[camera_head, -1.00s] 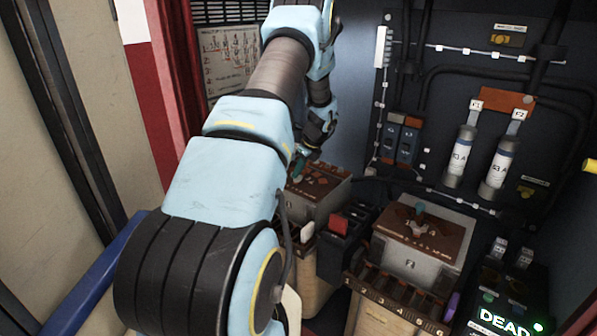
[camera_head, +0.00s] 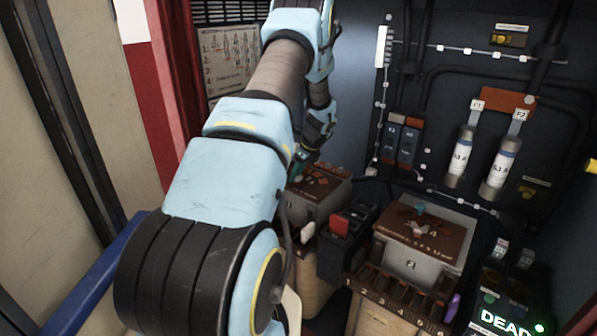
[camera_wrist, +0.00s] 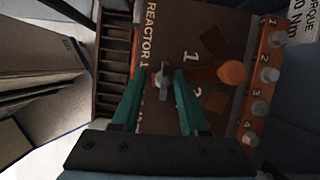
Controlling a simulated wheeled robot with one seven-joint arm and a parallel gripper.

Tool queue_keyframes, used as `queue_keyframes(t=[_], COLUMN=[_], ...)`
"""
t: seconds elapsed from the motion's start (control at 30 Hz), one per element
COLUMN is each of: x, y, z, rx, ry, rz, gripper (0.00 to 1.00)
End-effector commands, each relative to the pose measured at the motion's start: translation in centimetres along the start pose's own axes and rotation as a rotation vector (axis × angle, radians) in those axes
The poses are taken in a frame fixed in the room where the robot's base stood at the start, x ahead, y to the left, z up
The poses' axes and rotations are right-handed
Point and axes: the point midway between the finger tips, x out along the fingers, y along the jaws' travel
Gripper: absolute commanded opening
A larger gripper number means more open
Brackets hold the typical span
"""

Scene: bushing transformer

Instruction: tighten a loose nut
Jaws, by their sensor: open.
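In the wrist view, my gripper (camera_wrist: 158,86) has two teal fingers standing apart over a brown panel marked REACTOR 1 (camera_wrist: 150,40). A small grey metal nut or stud (camera_wrist: 164,76) shows between the fingertips, close to the right finger. I cannot tell whether either finger touches it, or whether it is loose. In the head view, my gripper (camera_head: 299,168) is mostly hidden behind my arm, at the brown-topped left box (camera_head: 322,207).
An orange round part (camera_wrist: 232,72) sits right of the fingers. An orange strip (camera_wrist: 262,90) holds several numbered bolts. A second brown-topped box (camera_head: 412,262) stands right of the first. Two fuses (camera_head: 460,158) hang on the back wall. A lit DEAD sign (camera_head: 505,322) is at lower right.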

Motion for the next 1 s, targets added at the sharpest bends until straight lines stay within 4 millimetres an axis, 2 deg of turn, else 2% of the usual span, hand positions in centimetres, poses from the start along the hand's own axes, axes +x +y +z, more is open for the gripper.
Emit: queue_keyframes(t=[0.4,0.53,0.67,1.0], x=[-0.4,-1.2,-3.1,-9.3], y=[-0.4,-0.5,-0.5,-0.3], z=[0.0,0.0,-0.1,-0.1], rx=[0.001,0.001,0.000,0.000], ry=[-0.001,-0.001,-0.002,-0.001], rz=[-0.008,-0.011,-0.013,-0.009], gripper=[0.40,0.40,0.40,0.40])
